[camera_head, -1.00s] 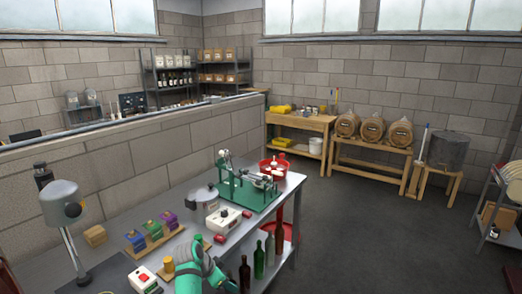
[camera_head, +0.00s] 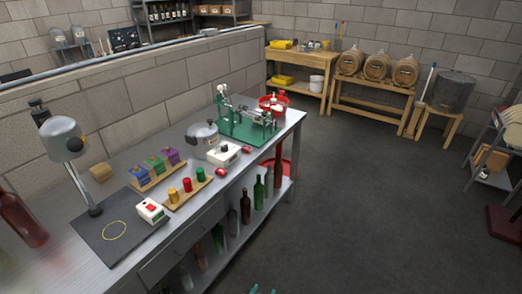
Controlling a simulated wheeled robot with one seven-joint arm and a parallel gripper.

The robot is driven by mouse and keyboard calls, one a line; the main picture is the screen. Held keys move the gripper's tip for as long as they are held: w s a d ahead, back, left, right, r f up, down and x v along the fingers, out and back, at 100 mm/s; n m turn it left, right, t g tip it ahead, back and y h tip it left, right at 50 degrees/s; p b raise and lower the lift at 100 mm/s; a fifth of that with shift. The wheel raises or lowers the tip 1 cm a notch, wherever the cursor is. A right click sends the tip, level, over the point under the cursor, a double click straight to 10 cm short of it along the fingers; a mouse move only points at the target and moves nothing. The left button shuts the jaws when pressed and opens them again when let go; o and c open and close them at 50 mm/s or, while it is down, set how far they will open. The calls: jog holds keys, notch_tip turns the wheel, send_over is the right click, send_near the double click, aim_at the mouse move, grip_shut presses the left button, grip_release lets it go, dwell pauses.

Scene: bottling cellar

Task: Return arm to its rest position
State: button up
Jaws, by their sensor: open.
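My gripper (camera_head: 264,290) shows only as small teal tips at the bottom edge of the head view, over the dark floor. The tips are a little apart with nothing seen between them. The rest of the gripper and arm is out of view below. The steel workbench (camera_head: 130,170) lies to the left of the tips, and they appear clear of it.
On the bench are a corking lamp-like stand (camera_head: 64,140), a white box with a red button (camera_head: 150,210), colored blocks, a pot (camera_head: 203,136) and a green rig (camera_head: 245,125). Bottles (camera_head: 258,193) stand on its lower shelf. The floor (camera_head: 350,210) right of it is clear.

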jog(key=s+r+n+t+y, duration=0.1)
jog(key=s+r+n, duration=0.15)
jog(key=s, duration=0.85)
jog(key=s+r+n+t+y, duration=0.1)
jog(key=s+r+t, duration=0.15)
jog(key=s, duration=0.95)
jog(key=s+r+t, duration=0.1)
jog(key=s+r, duration=0.6)
jog(key=r, duration=0.2)
jog(key=s+a+r+t, duration=0.1)
jog(key=s+r, duration=0.5)
jog(key=r, duration=0.4)
jog(key=shift+s+r, duration=0.15)
jog(key=shift+s, duration=0.25)
jog(key=c, duration=0.4)
jog(key=shift+o, duration=0.2)
jog(key=shift+w, duration=0.1)
